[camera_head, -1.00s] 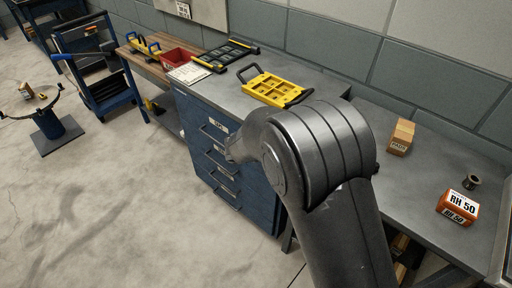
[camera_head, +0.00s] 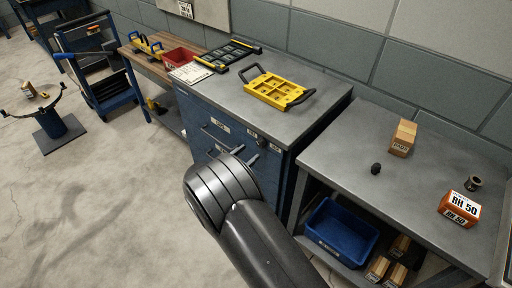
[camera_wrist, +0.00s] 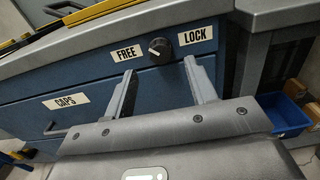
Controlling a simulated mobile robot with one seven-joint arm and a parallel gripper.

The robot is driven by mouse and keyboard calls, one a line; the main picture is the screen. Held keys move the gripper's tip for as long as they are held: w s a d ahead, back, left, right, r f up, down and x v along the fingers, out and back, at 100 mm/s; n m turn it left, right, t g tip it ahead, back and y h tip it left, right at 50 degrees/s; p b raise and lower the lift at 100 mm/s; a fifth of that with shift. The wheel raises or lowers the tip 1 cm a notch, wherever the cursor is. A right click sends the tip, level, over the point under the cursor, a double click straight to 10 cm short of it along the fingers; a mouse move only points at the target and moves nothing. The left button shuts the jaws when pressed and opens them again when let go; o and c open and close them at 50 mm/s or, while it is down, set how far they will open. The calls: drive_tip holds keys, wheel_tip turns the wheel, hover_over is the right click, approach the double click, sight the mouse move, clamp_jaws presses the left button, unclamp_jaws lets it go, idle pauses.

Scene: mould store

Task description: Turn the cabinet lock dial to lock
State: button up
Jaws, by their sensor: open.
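The blue cabinet (camera_head: 215,110) stands under a grey top. Its dark round lock dial (camera_wrist: 160,47) sits on the front face between a FREE label (camera_wrist: 127,53) on the left and a LOCK label (camera_wrist: 195,35) on the right. The dial also shows small in the head view (camera_head: 262,142). I cannot clearly tell which label it points to. My gripper (camera_wrist: 160,70) is open and empty, its two fingers spread just below and in front of the dial. The dial shows between the fingertips and neither finger visibly touches it.
A yellow mould plate (camera_head: 277,91) with black handles lies on the cabinet top. A drawer labelled CAPS (camera_wrist: 66,101) with a bar handle is left of the fingers. The right bench (camera_head: 350,148) holds a small carton, a dark knob and an orange box. A blue bin (camera_head: 341,232) sits below.

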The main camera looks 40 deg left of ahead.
sight(259, 145)
drive_tip(key=w, duration=0.5)
drive_tip(key=shift+w, duration=0.1)
drive_tip(key=c, duration=1)
